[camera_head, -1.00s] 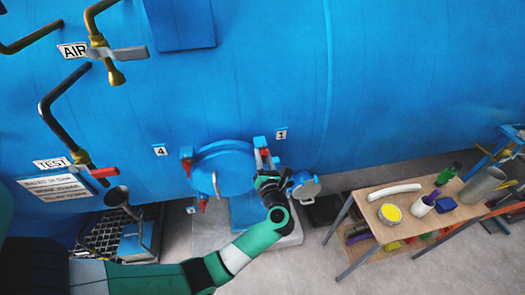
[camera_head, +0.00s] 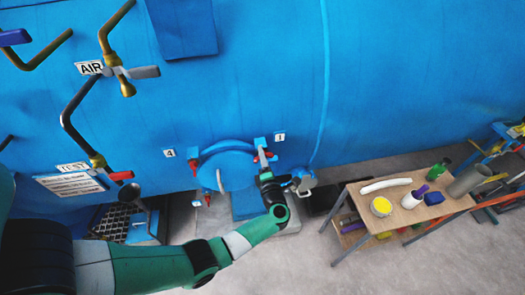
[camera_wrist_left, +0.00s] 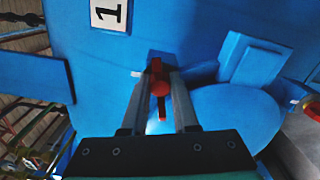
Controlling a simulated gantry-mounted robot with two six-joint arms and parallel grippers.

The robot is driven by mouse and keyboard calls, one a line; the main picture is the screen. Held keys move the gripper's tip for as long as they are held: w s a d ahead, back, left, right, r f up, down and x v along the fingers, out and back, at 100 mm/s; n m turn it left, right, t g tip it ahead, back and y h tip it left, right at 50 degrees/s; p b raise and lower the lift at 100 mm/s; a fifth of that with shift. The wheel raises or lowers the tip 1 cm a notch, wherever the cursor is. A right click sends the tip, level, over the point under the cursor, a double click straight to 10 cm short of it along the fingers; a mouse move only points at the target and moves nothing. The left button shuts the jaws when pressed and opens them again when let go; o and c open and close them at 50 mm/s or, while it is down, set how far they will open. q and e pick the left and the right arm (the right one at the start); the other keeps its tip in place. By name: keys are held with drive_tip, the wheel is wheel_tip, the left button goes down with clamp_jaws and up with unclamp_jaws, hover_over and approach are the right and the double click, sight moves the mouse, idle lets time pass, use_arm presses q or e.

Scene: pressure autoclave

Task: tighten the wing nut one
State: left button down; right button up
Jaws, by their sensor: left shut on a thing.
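The red wing nut one (camera_wrist_left: 158,82) shows in the left wrist view below the "1" label (camera_wrist_left: 108,13), between the two fingers of my left gripper (camera_wrist_left: 160,95). The fingers are shut on it. In the head view the left gripper (camera_head: 265,166) is at the upper right edge of the round blue hatch (camera_head: 228,168), below its "1" label (camera_head: 279,136). A bit of red (camera_head: 268,155) shows just above the gripper there. My right gripper is not in view.
A wooden table (camera_head: 412,212) with a green bottle, a yellow-topped tub, a white cup and a grey cylinder stands at the right. Brass pipes and valves (camera_head: 118,72) stick out of the blue vessel at the left. Grey floor lies in front.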

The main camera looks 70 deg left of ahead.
use_arm(q)
drive_tip(key=m+p, duration=0.2)
drive_tip(key=m, duration=0.2)
drive_tip(key=shift+r+m, duration=0.15)
drive_tip(key=shift+m, duration=0.25)
drive_tip(key=m+p, duration=0.2)
drive_tip(key=m, duration=0.3)
drive_tip(key=m+p, duration=0.1)
drive_tip(key=m, duration=0.4)
drive_tip(key=shift+m+p, duration=0.3)
drive_tip(key=shift+m, duration=0.1)
drive_tip(key=m+p, duration=0.1)
drive_tip(key=m, duration=0.4)
drive_tip(key=shift+m, duration=0.3)
drive_tip(key=c, duration=0.7)
unclamp_jaws()
